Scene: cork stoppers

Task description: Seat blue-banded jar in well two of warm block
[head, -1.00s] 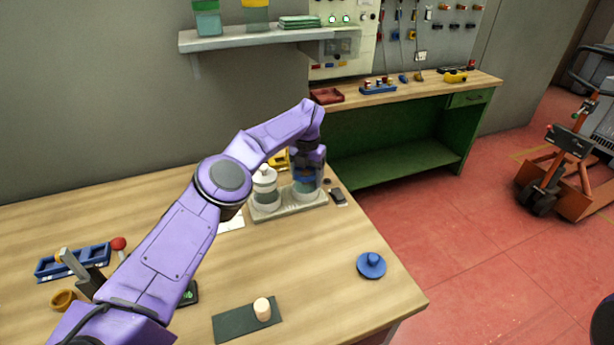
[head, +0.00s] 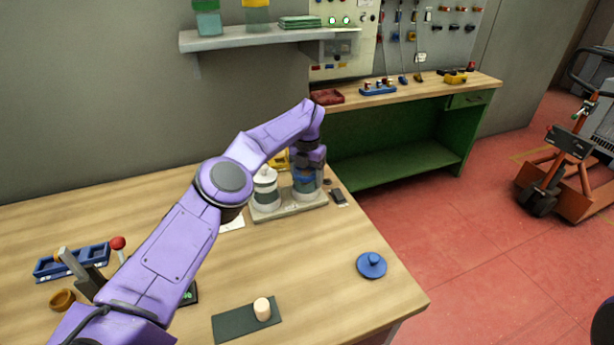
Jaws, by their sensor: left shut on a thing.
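The warm block (head: 287,210) is a pale grey slab at the back right of the wooden table. A white jar with a dark band (head: 265,190) stands at its left end. The blue-banded jar (head: 306,182) is clear and stands upright at the block's right end, within my left gripper (head: 308,168). My left gripper comes down from above and is shut on this jar. The gripper partly hides the jar, and I cannot tell how deep its base sits in the well. My right gripper is not in view.
A blue lid (head: 371,265) lies near the table's right edge. A cork stopper (head: 262,309) stands on a dark mat (head: 232,322) at the front. A blue tray (head: 70,262) and a cork ring (head: 62,299) lie at the left. A yellow object (head: 279,159) is behind the block.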

